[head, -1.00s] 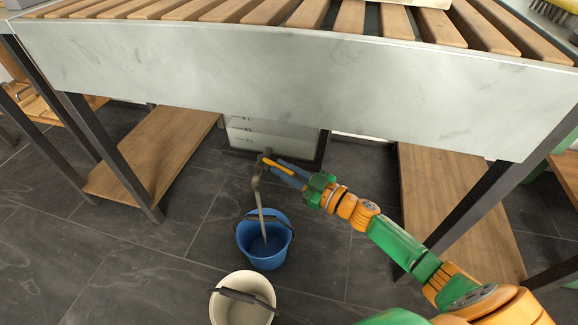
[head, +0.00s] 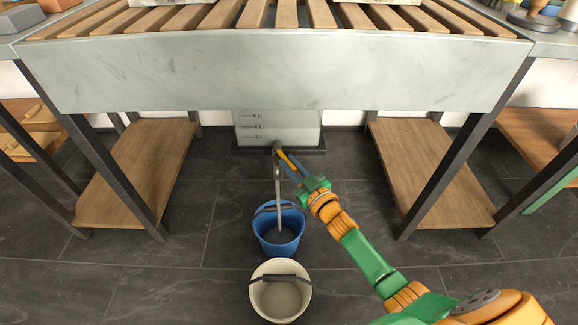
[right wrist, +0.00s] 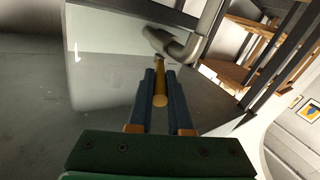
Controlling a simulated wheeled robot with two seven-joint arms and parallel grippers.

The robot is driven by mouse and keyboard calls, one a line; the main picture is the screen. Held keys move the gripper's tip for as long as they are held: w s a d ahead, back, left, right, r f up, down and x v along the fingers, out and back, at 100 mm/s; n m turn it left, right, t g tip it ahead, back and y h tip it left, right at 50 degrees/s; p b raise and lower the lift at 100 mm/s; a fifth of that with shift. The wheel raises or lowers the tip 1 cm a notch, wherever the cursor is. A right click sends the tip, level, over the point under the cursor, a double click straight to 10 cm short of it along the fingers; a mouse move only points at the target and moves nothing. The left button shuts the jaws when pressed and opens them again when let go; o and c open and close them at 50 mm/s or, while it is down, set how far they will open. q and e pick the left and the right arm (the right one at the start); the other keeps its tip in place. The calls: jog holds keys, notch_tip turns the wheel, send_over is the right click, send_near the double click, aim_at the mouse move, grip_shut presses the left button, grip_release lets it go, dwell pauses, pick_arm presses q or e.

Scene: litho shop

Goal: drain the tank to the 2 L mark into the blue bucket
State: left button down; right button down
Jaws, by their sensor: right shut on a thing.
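The tank (head: 250,121) stands under the bench, pale and see-through, with dark level marks on its front. My left gripper is out of view.
A cream bucket (head: 257,300) with a dark handle stands just in front of the blue one. The grey bench apron (head: 280,75) is above the tank. Wooden shelves (head: 140,170) and dark legs flank it. Dark floor tiles are clear on both sides of the buckets.

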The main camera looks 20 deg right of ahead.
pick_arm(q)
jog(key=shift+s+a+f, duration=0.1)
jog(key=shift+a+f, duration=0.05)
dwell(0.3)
pick_arm(e)
jog(key=c, duration=0.8)
grip_release()
jog(key=shift+c, duration=0.2)
jog(key=shift+s, duration=0.15)
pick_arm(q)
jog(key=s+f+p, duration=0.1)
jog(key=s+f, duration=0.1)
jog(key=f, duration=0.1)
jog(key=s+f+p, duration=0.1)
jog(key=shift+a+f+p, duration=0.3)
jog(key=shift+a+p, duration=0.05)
pick_arm(e)
jog(key=s, duration=0.6)
jog(key=shift+s+d, duration=0.35)
jog(key=shift+d, duration=0.1)
